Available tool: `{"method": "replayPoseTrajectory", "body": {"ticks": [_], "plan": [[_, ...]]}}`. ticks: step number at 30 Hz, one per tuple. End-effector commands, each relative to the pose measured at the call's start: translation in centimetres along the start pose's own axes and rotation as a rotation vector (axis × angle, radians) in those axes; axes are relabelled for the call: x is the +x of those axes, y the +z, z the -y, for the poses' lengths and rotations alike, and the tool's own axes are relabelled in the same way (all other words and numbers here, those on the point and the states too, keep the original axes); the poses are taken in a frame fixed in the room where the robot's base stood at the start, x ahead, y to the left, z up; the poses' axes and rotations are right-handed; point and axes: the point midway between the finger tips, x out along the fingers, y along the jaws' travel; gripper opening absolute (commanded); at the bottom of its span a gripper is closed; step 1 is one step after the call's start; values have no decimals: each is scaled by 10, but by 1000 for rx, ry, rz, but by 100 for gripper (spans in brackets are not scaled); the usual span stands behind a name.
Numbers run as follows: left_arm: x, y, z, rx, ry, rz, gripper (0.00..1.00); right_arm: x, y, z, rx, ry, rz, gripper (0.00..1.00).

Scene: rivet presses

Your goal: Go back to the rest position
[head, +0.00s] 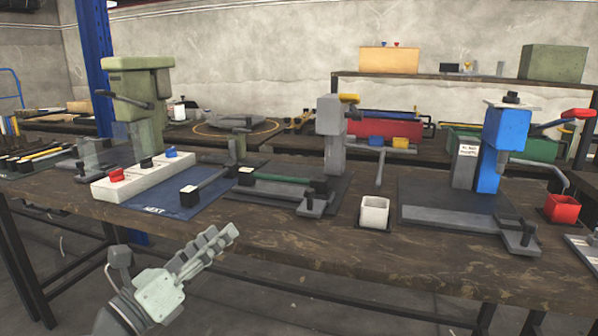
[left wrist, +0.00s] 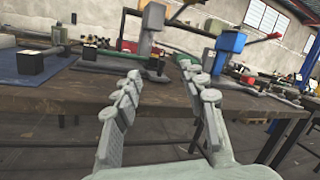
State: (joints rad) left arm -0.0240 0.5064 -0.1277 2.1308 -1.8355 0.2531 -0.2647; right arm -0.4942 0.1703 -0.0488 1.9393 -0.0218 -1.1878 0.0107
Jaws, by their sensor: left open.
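My left gripper (head: 215,243) is in front of the workbench's near edge in the head view, pointing up and to the right. It is empty and touches nothing that I can see. In the left wrist view its two fingers (left wrist: 166,85) stand apart with the bench (left wrist: 60,105) beyond them. My right gripper shows in neither view.
On the bench (head: 290,245) stand a green press (head: 135,90), a grey press (head: 332,130) and a blue press (head: 505,140). Floor before the bench looks clear.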

Motion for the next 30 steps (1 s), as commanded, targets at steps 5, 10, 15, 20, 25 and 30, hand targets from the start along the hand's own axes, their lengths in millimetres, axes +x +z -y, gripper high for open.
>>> {"method": "replayPoseTrajectory", "body": {"ticks": [5,10,15,20,25,30], "plan": [[-30,9,-53,-506,138,261,42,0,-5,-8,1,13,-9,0],[-95,-31,-145,-1034,429,553,42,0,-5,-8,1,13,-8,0],[-174,-116,-203,-1417,767,773,42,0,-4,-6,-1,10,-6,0],[-250,-211,-216,-1689,1115,934,42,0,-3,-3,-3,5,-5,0],[-320,-302,-188,-1892,1486,1049,42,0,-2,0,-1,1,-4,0],[-361,-354,-152,-1994,1746,1098,42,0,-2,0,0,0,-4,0]]}}
